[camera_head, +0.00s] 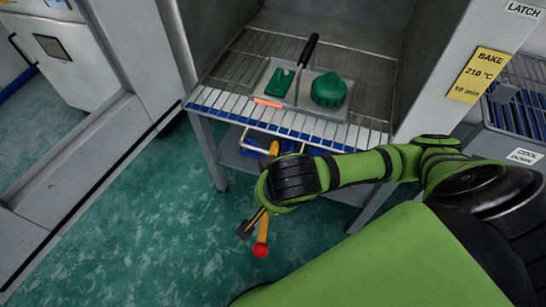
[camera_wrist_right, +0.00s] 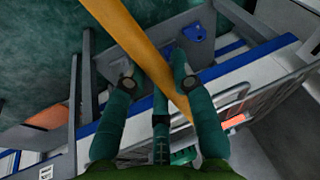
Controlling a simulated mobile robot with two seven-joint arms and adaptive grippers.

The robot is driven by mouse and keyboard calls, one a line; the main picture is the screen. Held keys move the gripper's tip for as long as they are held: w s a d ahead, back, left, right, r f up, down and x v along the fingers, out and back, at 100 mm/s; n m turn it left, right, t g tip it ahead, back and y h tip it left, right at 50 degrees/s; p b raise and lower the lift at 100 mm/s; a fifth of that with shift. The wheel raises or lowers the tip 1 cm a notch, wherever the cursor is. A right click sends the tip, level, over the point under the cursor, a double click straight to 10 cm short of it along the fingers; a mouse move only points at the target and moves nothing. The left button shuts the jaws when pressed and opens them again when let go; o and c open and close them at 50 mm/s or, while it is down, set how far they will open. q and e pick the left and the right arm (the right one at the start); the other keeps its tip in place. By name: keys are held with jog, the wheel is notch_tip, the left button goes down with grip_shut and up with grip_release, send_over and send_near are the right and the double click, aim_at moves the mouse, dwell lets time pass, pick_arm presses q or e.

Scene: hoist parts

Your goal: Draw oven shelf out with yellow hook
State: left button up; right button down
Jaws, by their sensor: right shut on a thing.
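The oven's wire shelf (camera_head: 240,65) lies inside the open oven, and its front bars reach the blue-edged front ledge. A tray (camera_head: 260,88) on it holds two green parts. My right gripper (camera_head: 254,219) is in front of and below the shelf, shut on the yellow hook (camera_wrist_right: 150,50). The hook's red knob (camera_head: 260,250) hangs below the gripper, and a yellow part (camera_head: 273,149) shows above it near the ledge. In the wrist view the hook's shaft runs between my fingers toward the wire bars. I cannot tell whether it touches the shelf. My left gripper is not in view.
A black-handled rod (camera_head: 308,48) leans across the tray. A red-orange mark (camera_head: 267,102) is at the shelf front. A cooling rack (camera_head: 520,105) stands at right. The green floor (camera_head: 150,220) at left is clear.

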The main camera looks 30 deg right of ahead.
jog(key=shift+s+a+p, duration=0.4)
jog(key=shift+s+a, duration=0.35)
jog(key=shift+a, duration=0.2)
jog(key=shift+s+a, duration=0.15)
jog(key=shift+s+a+p, duration=0.35)
jog(key=shift+s+a, duration=0.6)
jog(key=shift+a, duration=0.15)
jog(key=s+a+p, duration=0.1)
jog(key=s+a, duration=0.4)
jog(key=a, duration=0.1)
jog(key=shift+s+a, duration=0.25)
jog(key=shift+w+d, duration=0.1)
jog(key=shift+w+d+b, duration=0.3)
jog(key=shift+w+d, duration=0.25)
jog(key=shift+d, duration=0.1)
